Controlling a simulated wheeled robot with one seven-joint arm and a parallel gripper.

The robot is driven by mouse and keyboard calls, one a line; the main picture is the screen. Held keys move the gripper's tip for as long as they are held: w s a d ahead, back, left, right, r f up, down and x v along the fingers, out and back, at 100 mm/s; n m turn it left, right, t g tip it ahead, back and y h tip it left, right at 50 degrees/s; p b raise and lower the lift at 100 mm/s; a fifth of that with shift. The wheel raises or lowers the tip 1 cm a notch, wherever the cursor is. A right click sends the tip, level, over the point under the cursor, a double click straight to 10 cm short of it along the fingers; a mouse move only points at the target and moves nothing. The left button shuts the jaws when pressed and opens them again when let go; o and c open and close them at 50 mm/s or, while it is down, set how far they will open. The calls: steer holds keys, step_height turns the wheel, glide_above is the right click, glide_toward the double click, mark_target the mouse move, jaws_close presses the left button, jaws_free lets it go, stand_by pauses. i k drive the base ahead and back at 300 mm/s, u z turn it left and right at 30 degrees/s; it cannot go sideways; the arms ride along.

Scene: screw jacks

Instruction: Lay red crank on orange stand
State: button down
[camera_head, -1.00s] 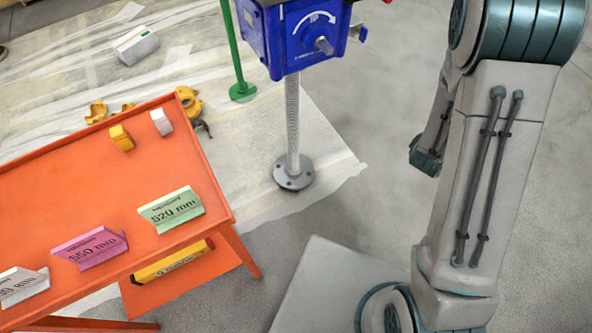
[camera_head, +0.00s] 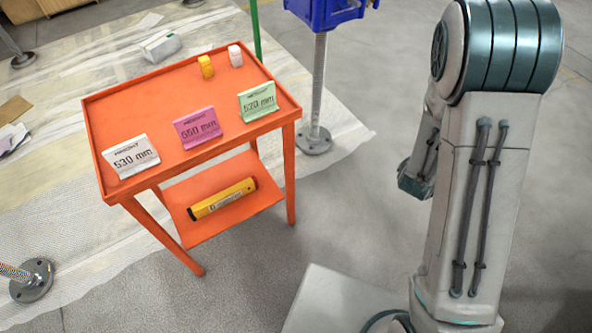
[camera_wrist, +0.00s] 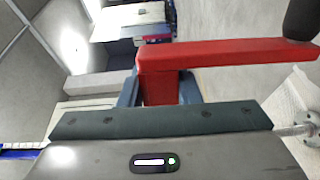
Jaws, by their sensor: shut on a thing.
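The red crank (camera_wrist: 225,52) shows in the wrist view, with a black grip (camera_wrist: 303,18) at its right end. My gripper (camera_wrist: 159,88) is shut on its block-like left end, a blue-grey finger on each side. The crank's arm reaches right across the picture. The orange stand (camera_head: 145,104) is a two-level table left of centre in the head view. My arm is at the right there; my gripper and the crank are not visible in that view.
The stand's top holds white, pink (camera_head: 198,128) and green (camera_head: 258,101) signs, and small yellow and white items at the back. A yellow tool (camera_head: 222,199) lies on its lower shelf. A blue jack (camera_head: 325,12) stands behind. Grey floor is clear in front.

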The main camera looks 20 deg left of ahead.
mark_target(170, 105)
steer(key=z, duration=0.05)
steer(key=k, duration=0.25)
steer(key=u, duration=1.8)
